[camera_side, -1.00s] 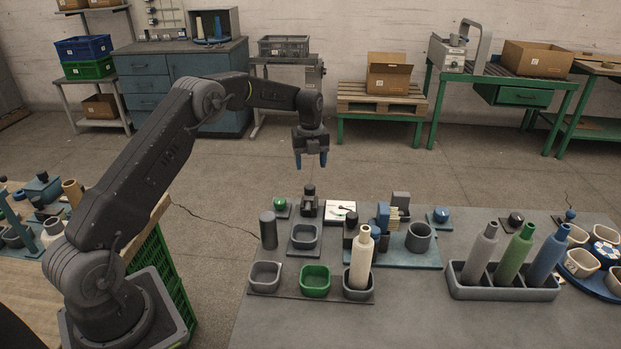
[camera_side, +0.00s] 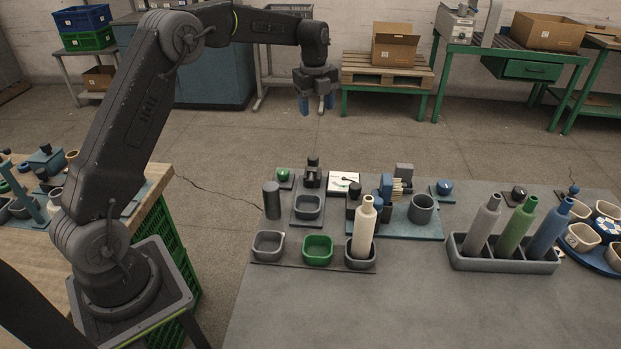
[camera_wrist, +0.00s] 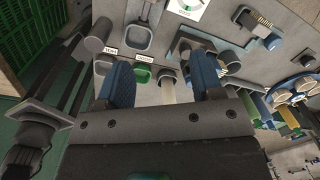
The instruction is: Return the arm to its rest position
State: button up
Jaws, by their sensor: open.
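My gripper (camera_side: 317,104) hangs fingers down, high above and behind the far edge of the grey work table (camera_side: 330,300) in the side view. Its two blue fingers are apart with nothing between them. In the wrist view my gripper (camera_wrist: 162,85) also shows open, with the table far below. A cream cone (camera_side: 363,228) stands upright in the right cup of a row of three on the table. The green cup (camera_side: 317,250) and the left grey cup (camera_side: 268,245) look empty.
A grey rack (camera_side: 505,262) on the right holds grey, green and blue cones. A blue round tray (camera_side: 603,250) with cups stands at the right edge. A wooden bench (camera_side: 150,190) with parts is at the left. The air around my gripper is clear.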

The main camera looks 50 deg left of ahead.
jog(key=s+d+r+n+t, duration=0.1)
jog(key=s+d+r+n, duration=0.5)
jog(key=s, duration=0.2)
jog(key=s+d+r+n+t, duration=0.2)
jog(key=s+d+r+n, duration=0.35)
jog(key=s, duration=0.35)
jog(key=s+d+f+n+t, duration=0.1)
jog(key=s+n, duration=0.3)
jog(key=s, duration=0.4)
jog(key=s+d+f+n, duration=0.3)
jog(key=s+d+n, duration=0.1)
jog(key=s, duration=0.4)
jog(key=shift+s+d+n+t, duration=0.3)
jog(key=shift+s+n+t, duration=0.1)
jog(key=shift+n, duration=0.35)
